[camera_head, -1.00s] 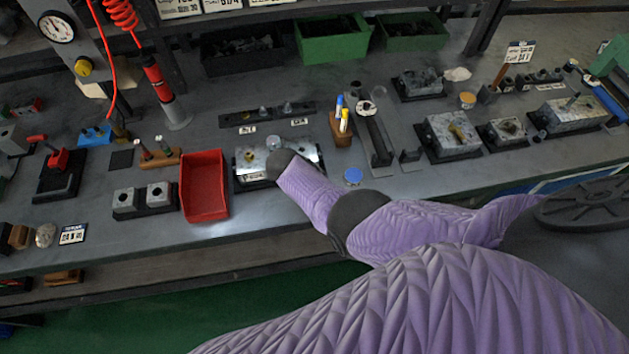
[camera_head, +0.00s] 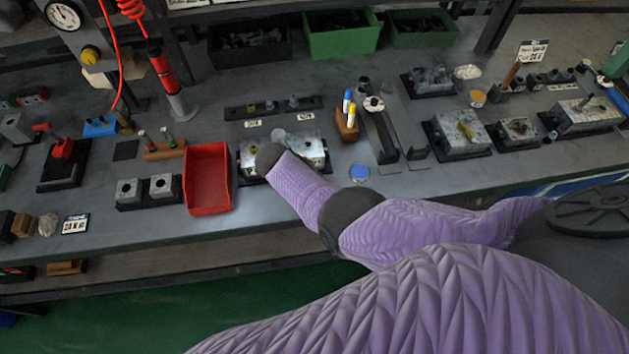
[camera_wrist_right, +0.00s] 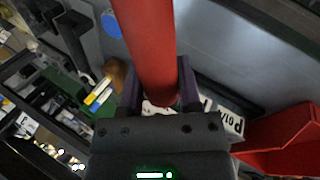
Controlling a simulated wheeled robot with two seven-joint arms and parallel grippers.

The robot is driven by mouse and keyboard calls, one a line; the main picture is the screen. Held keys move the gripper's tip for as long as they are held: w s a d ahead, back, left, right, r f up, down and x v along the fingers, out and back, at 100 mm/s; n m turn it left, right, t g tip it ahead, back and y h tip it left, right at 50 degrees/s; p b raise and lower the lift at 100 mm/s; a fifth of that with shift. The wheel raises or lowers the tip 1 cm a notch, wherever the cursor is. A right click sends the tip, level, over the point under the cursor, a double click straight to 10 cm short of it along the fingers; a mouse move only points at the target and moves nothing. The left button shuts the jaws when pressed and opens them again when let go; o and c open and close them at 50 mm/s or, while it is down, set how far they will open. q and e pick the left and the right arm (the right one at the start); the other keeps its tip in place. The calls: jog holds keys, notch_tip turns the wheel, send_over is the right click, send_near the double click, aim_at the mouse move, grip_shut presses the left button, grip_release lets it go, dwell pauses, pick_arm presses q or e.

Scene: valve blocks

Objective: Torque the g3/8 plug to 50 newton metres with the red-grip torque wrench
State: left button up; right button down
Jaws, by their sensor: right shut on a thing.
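In the right wrist view, my right gripper (camera_wrist_right: 158,92) is shut on the red cylindrical grip (camera_wrist_right: 146,40) of the torque wrench. The wrench's head is hidden. In the head view, my purple right arm (camera_head: 300,187) reaches in from the right. Its dark end is over the left part of a metal valve block (camera_head: 312,147) on the bench. The arm hides part of this block, and the fingers and wrench cannot be seen there. I cannot make out which plug is the g3/8 one. My left gripper is not in view.
A red bin (camera_head: 208,178) stands just left of the block and also shows in the wrist view (camera_wrist_right: 282,138). A wooden marker holder (camera_head: 347,125) and a blue-topped disc (camera_head: 359,172) are to its right. More valve blocks (camera_head: 462,133) stand further right.

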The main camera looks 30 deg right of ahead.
jog(key=shift+a+m+b, duration=0.4)
jog(key=shift+a+b, duration=0.15)
jog(key=shift+a, duration=0.05)
jog(key=shift+a+m+g+b, duration=0.3)
jog(key=shift+a+m+b, duration=0.2)
jog(key=shift+a, duration=0.2)
jog(key=shift+d+r+n+p, duration=0.15)
jog(key=shift+d+n+p, duration=0.35)
jog(key=shift+d+p, duration=0.25)
jog(key=shift+d+n+t+p, duration=0.35)
jog(key=shift+d+n+t, duration=0.05)
jog(key=shift+d, duration=0.1)
